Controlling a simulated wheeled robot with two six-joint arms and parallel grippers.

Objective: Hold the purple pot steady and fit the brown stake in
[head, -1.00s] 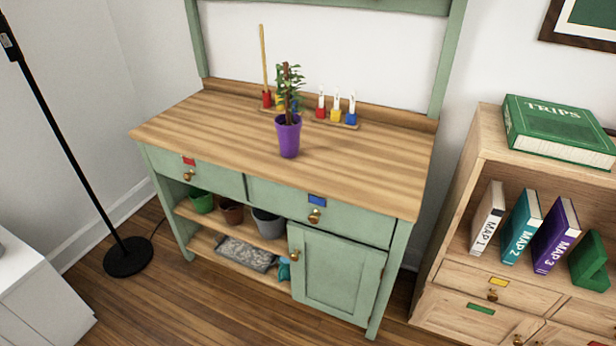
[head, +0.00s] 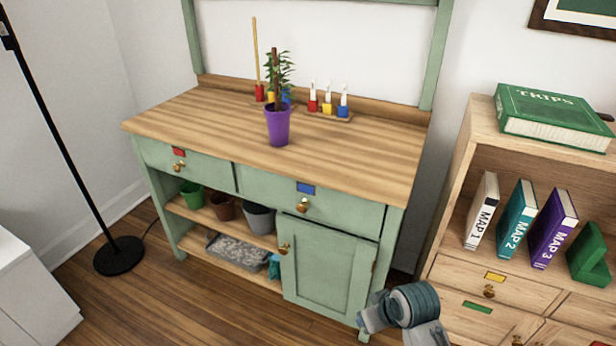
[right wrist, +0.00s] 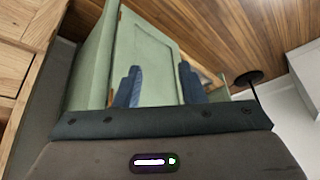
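The purple pot (head: 277,126) stands upright on the wooden top of the green bench, with a leafy plant (head: 282,75) in it. A dark brown upright piece (head: 274,62) shows among the leaves; whether it is a stem or a stake I cannot tell. A tall, thin, light brown stick (head: 256,60) stands upright behind the pot at the red block. My right gripper (right wrist: 158,87) is open and empty in the right wrist view, low before the bench's green door, far from the pot. My left gripper is not in view.
Small coloured blocks, some with white tags (head: 328,104), stand along the bench's back edge. The bench top (head: 345,150) is clear around the pot. A wooden bookcase (head: 452,215) stands at right, a black floor lamp (head: 118,257) at left.

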